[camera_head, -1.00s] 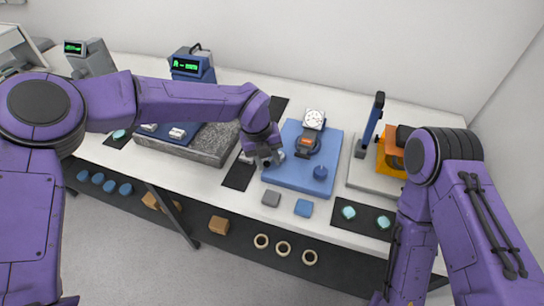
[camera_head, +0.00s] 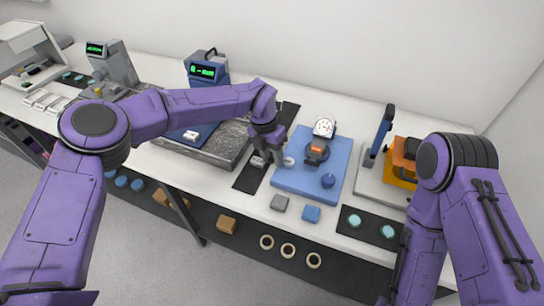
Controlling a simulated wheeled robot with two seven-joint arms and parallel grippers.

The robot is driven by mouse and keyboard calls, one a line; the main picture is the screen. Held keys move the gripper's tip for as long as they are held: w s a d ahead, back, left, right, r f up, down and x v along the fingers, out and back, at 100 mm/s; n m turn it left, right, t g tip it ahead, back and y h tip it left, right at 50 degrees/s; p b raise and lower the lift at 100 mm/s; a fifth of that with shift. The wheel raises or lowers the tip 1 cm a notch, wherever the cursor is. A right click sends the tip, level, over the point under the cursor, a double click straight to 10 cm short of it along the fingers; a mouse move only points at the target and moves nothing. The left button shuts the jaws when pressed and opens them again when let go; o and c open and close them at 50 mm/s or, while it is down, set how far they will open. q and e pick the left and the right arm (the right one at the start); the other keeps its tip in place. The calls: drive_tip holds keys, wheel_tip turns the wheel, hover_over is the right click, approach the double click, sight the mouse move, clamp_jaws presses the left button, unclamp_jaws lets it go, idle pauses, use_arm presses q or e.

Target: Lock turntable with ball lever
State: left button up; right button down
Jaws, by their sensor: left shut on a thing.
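A blue base plate (camera_head: 302,185) stands on the bench and carries a black and orange unit (camera_head: 317,152), a white round dial (camera_head: 324,128) and a blue knob (camera_head: 328,181). My left gripper (camera_head: 270,159) points down at the plate's left edge, over the border with a dark mat. It is shut on a small grey part, mostly hidden by the fingers. A pale grey rounded piece (camera_head: 289,161) shows just right of the fingers. I cannot tell whether either is the ball lever. My right arm runs down out of the picture; its gripper is out of view.
A grey stone slab (camera_head: 220,151) lies left of the dark mat (camera_head: 250,179). A blue upright post (camera_head: 383,130) and an orange unit (camera_head: 400,160) stand right.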

use_arm(q)
drive_tip(key=shift+w+r, duration=0.35)
drive_tip(key=shift+w, duration=0.05)
drive_tip(key=o, duration=1)
drive_tip(key=shift+o, duration=0.4)
drive_tip(key=shift+d+f, duration=0.15)
drive_tip(key=shift+f, duration=0.1)
wheel_tip(320, 180, up, 10)
drive_tip(key=w+a+b, duration=0.1)
drive_tip(key=b, duration=0.2)
drive_tip(key=shift+a+r, duration=0.2)
drive_tip(key=shift+a, duration=0.15)
